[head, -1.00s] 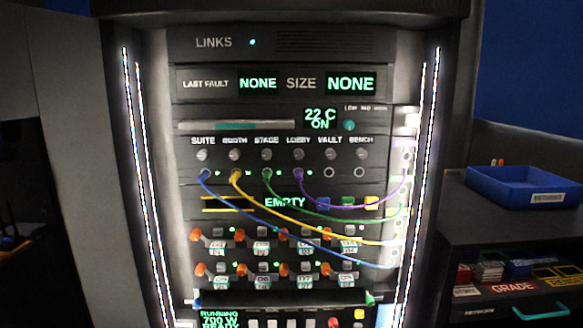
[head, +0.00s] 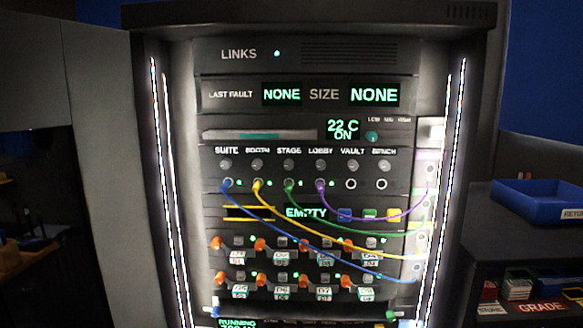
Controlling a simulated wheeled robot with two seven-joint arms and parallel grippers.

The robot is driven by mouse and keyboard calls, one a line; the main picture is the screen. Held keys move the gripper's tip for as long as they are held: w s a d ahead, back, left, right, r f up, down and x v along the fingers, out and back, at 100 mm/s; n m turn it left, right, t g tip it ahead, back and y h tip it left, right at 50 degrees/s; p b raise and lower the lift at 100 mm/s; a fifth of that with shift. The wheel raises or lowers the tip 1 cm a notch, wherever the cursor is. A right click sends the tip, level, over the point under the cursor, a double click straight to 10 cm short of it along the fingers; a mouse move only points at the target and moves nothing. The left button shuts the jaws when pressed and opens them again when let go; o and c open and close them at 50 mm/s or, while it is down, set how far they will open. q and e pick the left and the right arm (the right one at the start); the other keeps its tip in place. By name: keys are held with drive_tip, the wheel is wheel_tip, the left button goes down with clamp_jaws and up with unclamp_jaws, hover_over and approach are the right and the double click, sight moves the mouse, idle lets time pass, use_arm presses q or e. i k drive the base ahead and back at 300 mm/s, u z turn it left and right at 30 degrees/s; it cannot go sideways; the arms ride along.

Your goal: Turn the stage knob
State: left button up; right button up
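The stage knob (head: 289,165) is a small round grey knob under the STAGE label on the rack panel (head: 213,168), third from the left in a row of knobs. Below it a green cable (head: 330,222) is plugged into the STAGE socket and runs right. The booth knob (head: 257,165) is to its left and the lobby knob (head: 320,165) to its right. Neither of my grippers shows in the head view.
Blue, yellow and purple cables cross the panel below the knobs to a strip (head: 421,215) on the right. Orange levers (head: 281,283) sit lower down. A blue bin (head: 530,203) stands on a dark cabinet at right.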

sight(289, 164)
drive_tip(key=k, duration=0.5)
drive_tip(key=z, duration=1.75)
drive_tip(key=i, duration=0.85)
drive_tip(key=u, duration=1.8)
